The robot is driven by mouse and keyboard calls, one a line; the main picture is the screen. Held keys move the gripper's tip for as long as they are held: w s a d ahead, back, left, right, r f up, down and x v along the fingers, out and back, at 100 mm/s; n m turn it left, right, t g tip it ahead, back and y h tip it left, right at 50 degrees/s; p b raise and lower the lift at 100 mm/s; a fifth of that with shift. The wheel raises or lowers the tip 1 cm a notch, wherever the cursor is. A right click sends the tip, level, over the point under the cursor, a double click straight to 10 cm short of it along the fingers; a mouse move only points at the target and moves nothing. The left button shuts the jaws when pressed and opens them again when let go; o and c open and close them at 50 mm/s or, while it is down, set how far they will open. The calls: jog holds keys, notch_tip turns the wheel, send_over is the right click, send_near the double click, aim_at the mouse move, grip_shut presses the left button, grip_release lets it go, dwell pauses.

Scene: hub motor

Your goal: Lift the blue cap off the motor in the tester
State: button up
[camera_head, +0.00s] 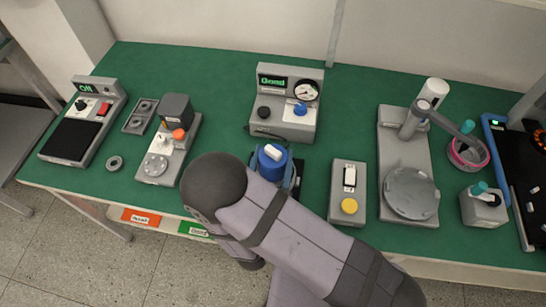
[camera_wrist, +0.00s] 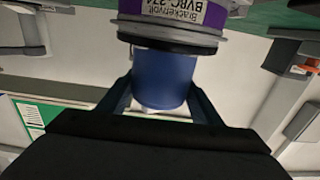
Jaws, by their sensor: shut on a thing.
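The blue cap (camera_head: 270,163) with a white handle on top shows in the head view, in front of the tester (camera_head: 297,125). The tester's green display appears to read "Good". In the wrist view the blue cap (camera_wrist: 160,78) meets the dark rim of the motor (camera_wrist: 175,20), with no clear gap between them. The motor has a purple band and a white label and appears upside down. My gripper (camera_wrist: 161,88) has one finger on each side of the cap and is shut on it.
A switch box with a yellow button (camera_head: 349,206) stands close to the right of the cap. A grey stand with a round plate (camera_head: 410,192) is farther right. A device with an orange knob (camera_head: 179,134) stands to the left. Green table shows between them.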

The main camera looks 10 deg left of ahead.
jog(key=shift+r, duration=4.85)
